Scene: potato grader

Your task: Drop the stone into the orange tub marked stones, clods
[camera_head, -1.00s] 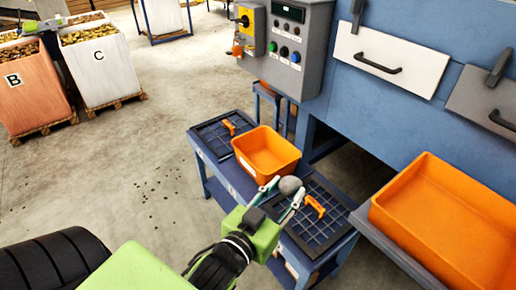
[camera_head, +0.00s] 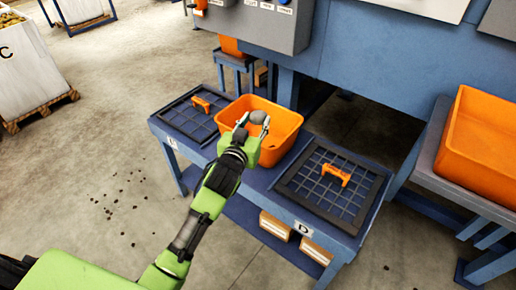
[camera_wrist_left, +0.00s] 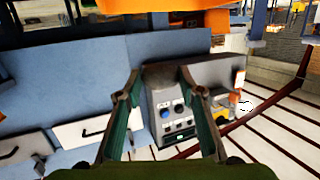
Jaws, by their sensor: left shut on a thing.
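The stone (camera_head: 257,117) is a small grey lump held between the fingertips of my left gripper (camera_head: 255,120). The gripper is shut on it, over the orange tub (camera_head: 287,138) on the blue bench. The stone appears above the tub's opening; the exact height is hard to judge. No marking on the tub can be read, and the gripper and arm hide part of its near side. My right gripper is not in view.
Black grids with orange handles lie left (camera_head: 190,115) and right (camera_head: 333,190) of the tub on the blue bench (camera_head: 262,180). A larger orange tray (camera_head: 485,150) stands at the right. The blue machine (camera_head: 390,70) rises behind. Open floor lies at the left.

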